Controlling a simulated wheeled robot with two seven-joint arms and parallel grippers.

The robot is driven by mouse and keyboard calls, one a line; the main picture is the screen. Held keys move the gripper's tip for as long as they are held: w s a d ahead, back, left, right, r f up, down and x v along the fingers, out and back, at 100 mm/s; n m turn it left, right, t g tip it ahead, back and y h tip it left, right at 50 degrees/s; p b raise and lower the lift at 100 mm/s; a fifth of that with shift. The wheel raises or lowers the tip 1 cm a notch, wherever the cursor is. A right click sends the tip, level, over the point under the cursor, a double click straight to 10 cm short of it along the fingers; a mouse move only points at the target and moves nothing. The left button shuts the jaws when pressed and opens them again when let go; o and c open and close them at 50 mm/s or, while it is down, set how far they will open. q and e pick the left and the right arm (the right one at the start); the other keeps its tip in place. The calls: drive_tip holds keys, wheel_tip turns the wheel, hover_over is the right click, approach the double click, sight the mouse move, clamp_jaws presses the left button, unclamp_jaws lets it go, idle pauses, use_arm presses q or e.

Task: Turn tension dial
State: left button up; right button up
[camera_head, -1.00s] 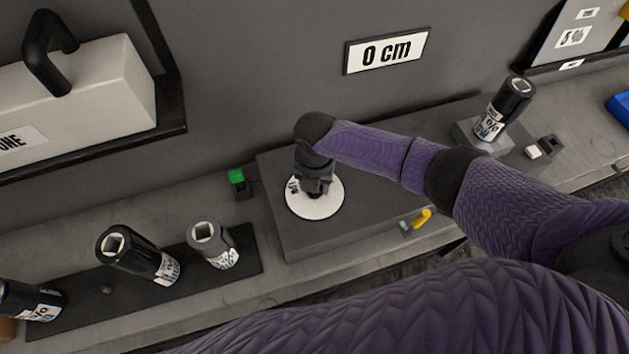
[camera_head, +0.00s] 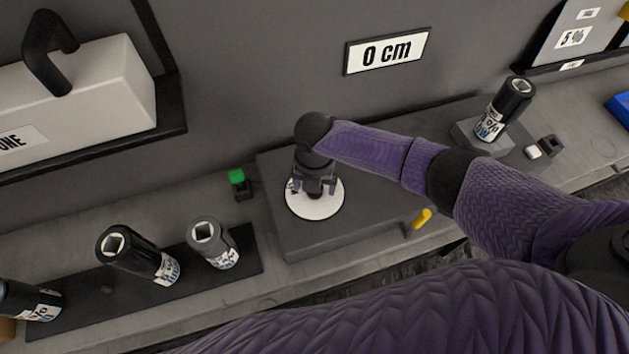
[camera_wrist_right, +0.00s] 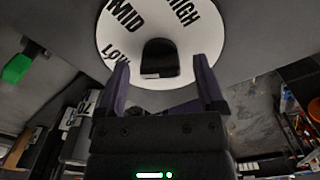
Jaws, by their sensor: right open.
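The tension dial has a round white plate (camera_head: 318,211) marked LOW, MID and HIGH, on top of a dark grey box. In the right wrist view the plate (camera_wrist_right: 118,40) carries a black knob (camera_wrist_right: 160,57) at its middle. My right gripper (camera_head: 315,189) points down over the dial, open. In the right wrist view its two purple fingers (camera_wrist_right: 163,80) stand apart, with the knob in line with the gap between them. I cannot tell whether they touch it. In the head view the gripper hides most of the knob. My left gripper is not in view.
A "0 cm" sign (camera_head: 387,51) hangs on the wall behind. A green button (camera_head: 237,177) is left of the dial box (camera_head: 370,208), and a yellow lever (camera_head: 422,217) is at its right front.

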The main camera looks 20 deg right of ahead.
wheel_tip(320, 180, up, 9)
drive_tip(key=p, duration=0.2)
drive_tip(key=shift+p, duration=0.3)
drive_tip(key=shift+r, duration=0.5)
